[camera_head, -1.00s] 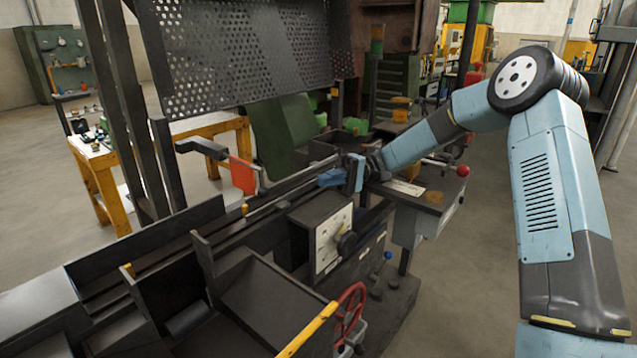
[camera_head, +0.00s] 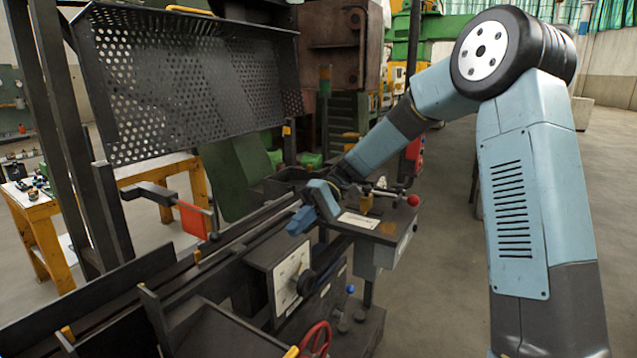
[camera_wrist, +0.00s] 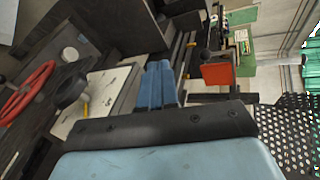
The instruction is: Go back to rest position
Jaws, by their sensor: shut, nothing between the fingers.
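My gripper (camera_head: 302,221) is in the head view, over the dark billet machine (camera_head: 240,250), just above and behind its dial panel. Its blue fingers are together and hold nothing. In the wrist view the gripper (camera_wrist: 160,75) shows its two fingers side by side, pointing along the machine's rails. My arm reaches in from the right side, bent at the elbow.
The white dial panel (camera_head: 291,278) with its black knob and the red handwheel (camera_head: 315,338) are below the gripper. An orange-red plate (camera_head: 193,220) stands beside the rail. A perforated guard (camera_head: 190,85) hangs above. A red-knobbed lever (camera_head: 412,200) is right of the gripper. Floor at right is clear.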

